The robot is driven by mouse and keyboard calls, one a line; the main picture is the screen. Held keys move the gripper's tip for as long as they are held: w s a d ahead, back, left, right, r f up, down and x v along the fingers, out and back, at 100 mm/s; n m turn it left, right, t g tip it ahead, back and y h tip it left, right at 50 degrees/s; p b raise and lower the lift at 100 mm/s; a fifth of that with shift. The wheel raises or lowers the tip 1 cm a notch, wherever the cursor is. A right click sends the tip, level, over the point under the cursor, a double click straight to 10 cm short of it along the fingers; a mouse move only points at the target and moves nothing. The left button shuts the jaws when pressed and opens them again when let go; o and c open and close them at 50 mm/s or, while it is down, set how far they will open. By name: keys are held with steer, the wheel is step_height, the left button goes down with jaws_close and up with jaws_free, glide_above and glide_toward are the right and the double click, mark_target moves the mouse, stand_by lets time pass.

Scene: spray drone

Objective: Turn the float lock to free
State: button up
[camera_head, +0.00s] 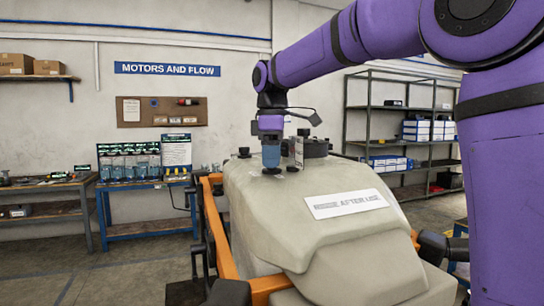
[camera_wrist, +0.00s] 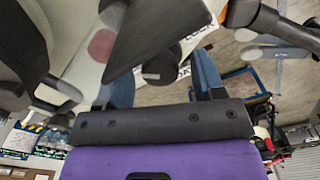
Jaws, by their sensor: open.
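The pale tank (camera_head: 300,205) of the drone fills the middle of the head view. My gripper (camera_head: 271,167) points down at its top left, its blue fingers at or just above the surface. In the wrist view my gripper (camera_wrist: 164,82) is open, with its blue fingers apart. A short black knob (camera_wrist: 158,72) shows between them, apparently not gripped. It looks like the float lock, beside partly hidden dark lettering. A dark flat part (camera_wrist: 155,35) covers much of the surface there. The knob's setting cannot be read, and my gripper hides this spot in the head view.
A black round cap (camera_head: 315,148) and a small upright plate stand right of my gripper. An orange frame (camera_head: 228,255) surrounds the tank. A blue workbench (camera_head: 150,229) stands at the left wall and a shelf rack (camera_head: 400,107) behind. Floor at the left is clear.

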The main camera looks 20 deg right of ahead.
steer(key=c, duration=0.9)
steer(key=shift+c, duration=0.2)
steer(key=shift+n, duration=0.3)
steer(key=n, duration=0.3)
steer(key=shift+n, duration=1.9)
steer(key=o, duration=0.9)
